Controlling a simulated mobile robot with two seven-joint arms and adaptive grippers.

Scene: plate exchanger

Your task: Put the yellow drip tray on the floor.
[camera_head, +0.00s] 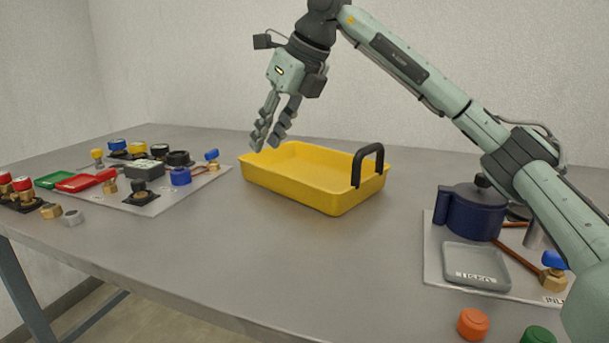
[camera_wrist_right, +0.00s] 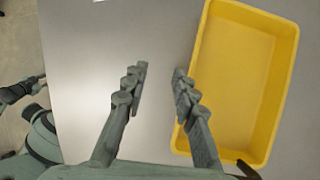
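The yellow drip tray (camera_head: 335,203) stands on the grey table, empty. A black handle (camera_head: 367,163) rises at its right end. The tray also fills the right side of the wrist view (camera_wrist_right: 236,80), where a dark part of the handle shows at the bottom edge. My right gripper (camera_head: 269,143) points down at the tray's far left side, its fingers apart with nothing between them. In the wrist view, the right gripper (camera_wrist_right: 159,74) has one finger overlapping the tray's near edge; I cannot tell whether it touches.
The table (camera_head: 250,260) is clear in front of the tray. A board with valves and caps (camera_head: 150,200) lies left. A board with a blue pot (camera_head: 472,212) and grey dish (camera_head: 476,267) lies right, near an orange cap (camera_head: 473,323). Floor (camera_head: 130,325) shows at bottom left.

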